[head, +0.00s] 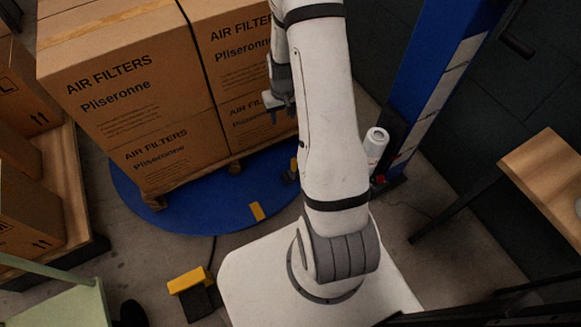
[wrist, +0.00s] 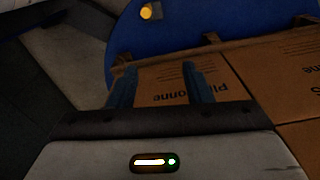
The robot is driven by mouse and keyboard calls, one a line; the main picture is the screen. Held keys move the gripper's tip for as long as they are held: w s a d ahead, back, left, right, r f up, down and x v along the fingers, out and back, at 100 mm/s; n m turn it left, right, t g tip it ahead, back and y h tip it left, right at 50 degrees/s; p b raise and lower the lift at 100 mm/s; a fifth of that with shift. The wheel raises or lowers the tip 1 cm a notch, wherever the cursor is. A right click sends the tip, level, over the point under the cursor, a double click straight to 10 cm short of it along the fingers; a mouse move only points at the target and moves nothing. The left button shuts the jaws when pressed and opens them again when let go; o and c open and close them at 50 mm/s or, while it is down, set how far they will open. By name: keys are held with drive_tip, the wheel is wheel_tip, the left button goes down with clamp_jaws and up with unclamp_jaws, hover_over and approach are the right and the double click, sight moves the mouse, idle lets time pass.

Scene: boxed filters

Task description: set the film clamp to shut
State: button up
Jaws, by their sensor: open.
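A small dark part with a yellow piece (head: 294,165) sits at the edge of the blue turntable, partly hidden behind my arm; it may be the film clamp. A yellow knob on a dark base also shows on the blue disc at the top of the wrist view (wrist: 150,11); I cannot tell whether it is the same part or how it is set. My gripper (head: 279,112) is beside the stacked boxes, partly behind my arm. In the wrist view its two fingers (wrist: 161,85) are apart and empty, in front of a box face. The yellow part is apart from the fingers.
Air filter boxes (head: 130,80) stand on a pallet on the blue turntable (head: 225,206). A blue mast (head: 428,60) with a white film roll (head: 376,143) stands at right. A yellow pedal (head: 189,280) is on the floor. A wooden table (head: 548,170) is far right.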

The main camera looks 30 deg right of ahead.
sight(294, 164)
drive_tip(key=shift+g, duration=0.3)
drive_tip(key=d+f+b, duration=0.1)
drive_tip(key=f+b, duration=0.1)
drive_tip(key=f, duration=0.8)
drive_tip(key=s+d+f+b, duration=0.1)
drive_tip(key=f+b, duration=0.2)
drive_tip(key=f, duration=0.7)
drive_tip(key=d+f+b, duration=0.1)
drive_tip(key=f+b, duration=0.1)
drive_tip(key=f, duration=0.8)
drive_tip(key=shift+s+d+f+b, duration=0.2)
drive_tip(key=shift+s+b, duration=0.1)
drive_tip(key=shift+c, duration=0.3)
clamp_jaws()
